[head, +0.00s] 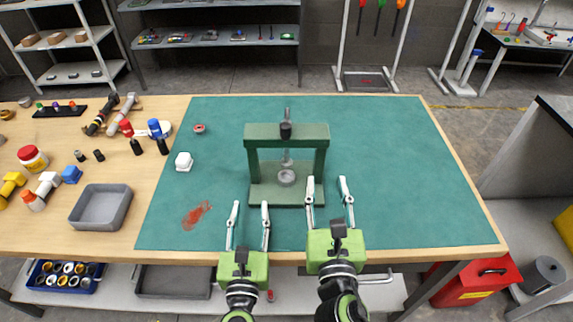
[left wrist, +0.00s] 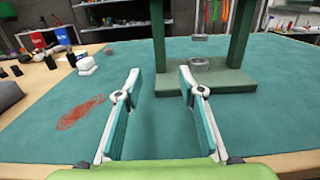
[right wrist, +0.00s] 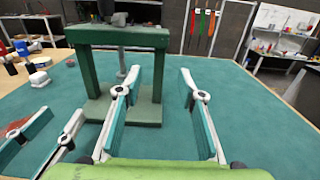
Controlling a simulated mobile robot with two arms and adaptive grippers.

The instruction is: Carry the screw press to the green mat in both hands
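The green screw press (head: 262,132) stands upright on the large green mat (head: 390,130) covering the table's middle and right. Its posts, top beam and base plate show, with a dark screw head on top and a grey round plate below. My left gripper (head: 248,204) is open and empty in front of the press's left side. My right gripper (head: 328,180) is open and empty by the press's front right corner. In the left wrist view the press (left wrist: 159,40) lies beyond the open fingers. In the right wrist view the press (right wrist: 110,37) stands left of and behind the fingers.
A grey tray (head: 125,206), a white block (head: 183,161), a red ring (head: 199,128) and several bottles lie to the left. An orange-red stain (head: 196,214) marks the mat. The mat right of the press is clear. A red cabinet (head: 470,282) stands at lower right.

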